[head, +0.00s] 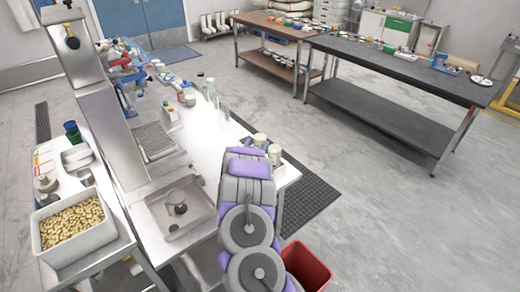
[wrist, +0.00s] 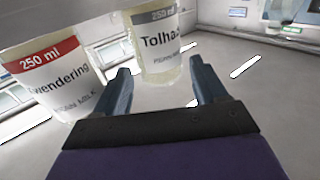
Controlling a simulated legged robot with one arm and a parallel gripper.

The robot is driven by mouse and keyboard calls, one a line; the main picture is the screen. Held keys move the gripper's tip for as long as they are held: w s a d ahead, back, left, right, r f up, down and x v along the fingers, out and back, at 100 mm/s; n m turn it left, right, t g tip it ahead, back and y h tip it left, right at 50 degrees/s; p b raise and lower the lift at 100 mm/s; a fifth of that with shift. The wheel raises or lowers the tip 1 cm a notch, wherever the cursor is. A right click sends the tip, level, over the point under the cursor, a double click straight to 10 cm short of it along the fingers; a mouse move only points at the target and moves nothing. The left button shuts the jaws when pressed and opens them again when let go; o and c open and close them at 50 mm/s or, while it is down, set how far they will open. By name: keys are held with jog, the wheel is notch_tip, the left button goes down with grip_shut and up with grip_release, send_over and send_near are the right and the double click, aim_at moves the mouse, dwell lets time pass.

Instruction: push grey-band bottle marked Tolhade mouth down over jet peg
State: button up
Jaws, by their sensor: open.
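In the wrist view the grey-band bottle (wrist: 160,48), a pale see-through bottle with a white label reading "Tolha...", is between and just beyond the tips of my gripper (wrist: 160,72). My gripper is open, one finger on each side of it. One end of the bottle is cut off by the top of the picture. I cannot tell whether the fingers touch it. A red-band bottle (wrist: 52,75) marked "...wendering" is left of the left finger. In the head view my arm hides my gripper. I cannot make out the jet peg in either view.
In the head view pale containers (head: 260,140) stand at the white counter's right end (head: 290,174), beside my arm. A sink (head: 181,207) and a tub of tan pieces (head: 72,229) lie left. A red bin (head: 306,265) stands on the floor. Open floor is to the right.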

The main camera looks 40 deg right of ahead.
aim_at(260, 138)
jog(key=b+x, duration=0.1)
jog(key=x, duration=0.4)
jog(key=shift+r, duration=0.1)
jog(key=shift+c, duration=0.4)
jog(key=c, duration=0.6)
jog(key=shift+c, duration=0.2)
